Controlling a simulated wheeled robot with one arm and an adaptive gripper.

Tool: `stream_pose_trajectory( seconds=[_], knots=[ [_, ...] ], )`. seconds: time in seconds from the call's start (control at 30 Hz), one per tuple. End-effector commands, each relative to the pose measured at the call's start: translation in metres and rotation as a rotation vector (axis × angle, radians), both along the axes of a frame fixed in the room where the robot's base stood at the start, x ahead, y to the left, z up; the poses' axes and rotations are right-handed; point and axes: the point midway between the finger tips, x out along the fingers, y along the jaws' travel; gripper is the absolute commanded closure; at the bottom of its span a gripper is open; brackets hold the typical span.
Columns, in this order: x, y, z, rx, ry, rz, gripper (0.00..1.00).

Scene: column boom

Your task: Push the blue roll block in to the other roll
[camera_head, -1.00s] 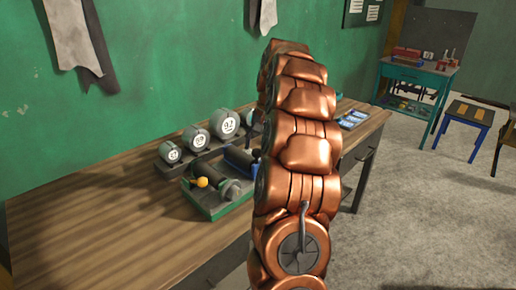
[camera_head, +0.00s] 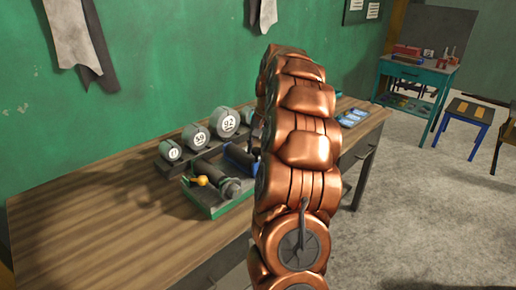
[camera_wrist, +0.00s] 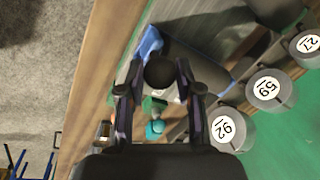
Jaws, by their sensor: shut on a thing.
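The blue roll block (camera_head: 240,160) lies on the green-edged tray (camera_head: 216,211) on the wooden bench, partly hidden by my arm in the head view. The other roll, dark grey (camera_head: 226,184), lies beside it at the near side, with an orange knob (camera_head: 201,181) at its left. In the wrist view my gripper (camera_wrist: 160,82) is shut on a dark round knob (camera_wrist: 160,72) between its fingertips. A blue part (camera_wrist: 149,42) shows just beyond the knob; I cannot tell whether they are joined. My arm hides the gripper in the head view.
Grey round weights with number labels (camera_head: 196,136) stand in a row on a dark rack behind the tray. Blue cards (camera_head: 352,117) lie at the bench's right end. The left of the bench (camera_head: 95,215) is clear.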

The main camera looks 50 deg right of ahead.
Motion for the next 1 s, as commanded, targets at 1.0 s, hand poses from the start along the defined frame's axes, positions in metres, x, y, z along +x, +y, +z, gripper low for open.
stream_pose_trajectory(
  seconds=[1.0],
  knots=[
    [0.002, 0.057, -0.002, 0.0, -0.001, 0.002, 1.0]
  ],
)
